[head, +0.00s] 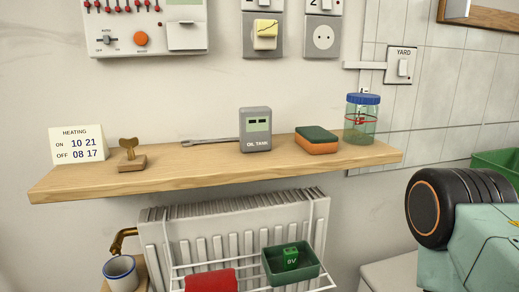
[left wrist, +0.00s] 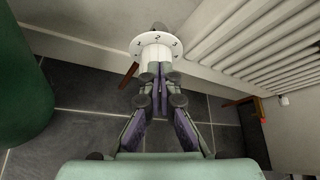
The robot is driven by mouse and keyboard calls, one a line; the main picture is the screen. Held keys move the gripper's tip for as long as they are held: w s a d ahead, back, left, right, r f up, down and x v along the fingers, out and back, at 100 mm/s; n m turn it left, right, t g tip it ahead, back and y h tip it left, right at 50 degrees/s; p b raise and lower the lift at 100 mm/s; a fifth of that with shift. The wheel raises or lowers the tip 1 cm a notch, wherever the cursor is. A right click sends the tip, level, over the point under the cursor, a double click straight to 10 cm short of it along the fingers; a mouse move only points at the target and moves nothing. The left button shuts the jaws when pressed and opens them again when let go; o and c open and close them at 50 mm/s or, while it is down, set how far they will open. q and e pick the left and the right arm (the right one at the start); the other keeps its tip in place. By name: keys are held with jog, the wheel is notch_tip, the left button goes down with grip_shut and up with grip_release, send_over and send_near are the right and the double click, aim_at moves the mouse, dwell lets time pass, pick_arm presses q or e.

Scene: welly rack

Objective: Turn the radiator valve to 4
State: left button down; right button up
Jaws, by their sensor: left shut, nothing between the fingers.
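The radiator valve (left wrist: 156,40) shows at the top of the left wrist view as a white round head with dark numerals on its rim. A 2 and a 3 are readable; another mark on the left is too small to read. I cannot make out a pointer. My left gripper (left wrist: 158,77) is shut and empty, its fingertips just below the valve head in the picture, overlapping the valve's lower part. I cannot tell whether they touch it. The radiator (head: 215,235) hangs under the shelf in the head view, where the valve and both grippers are out of sight.
In the left wrist view, radiator fins (left wrist: 255,45) stand right of the valve and a large green object (left wrist: 20,85) stands left. Dark floor tiles (left wrist: 85,95) lie below. In the head view, a wire rack (head: 190,268) hangs on the radiator under a wooden shelf (head: 220,168).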

pick_arm(q)
jog(key=shift+w+d+r, duration=0.1)
jog(key=shift+d, duration=0.4)
dwell(0.3)
jog(key=s, duration=0.2)
jog(key=s+p, duration=0.1)
jog(key=s, duration=0.1)
jog(key=s+d+p, duration=0.1)
jog(key=shift+s+d+r, duration=0.1)
jog(key=shift+s+r, duration=0.25)
jog(key=shift+s, duration=0.05)
dwell(0.5)
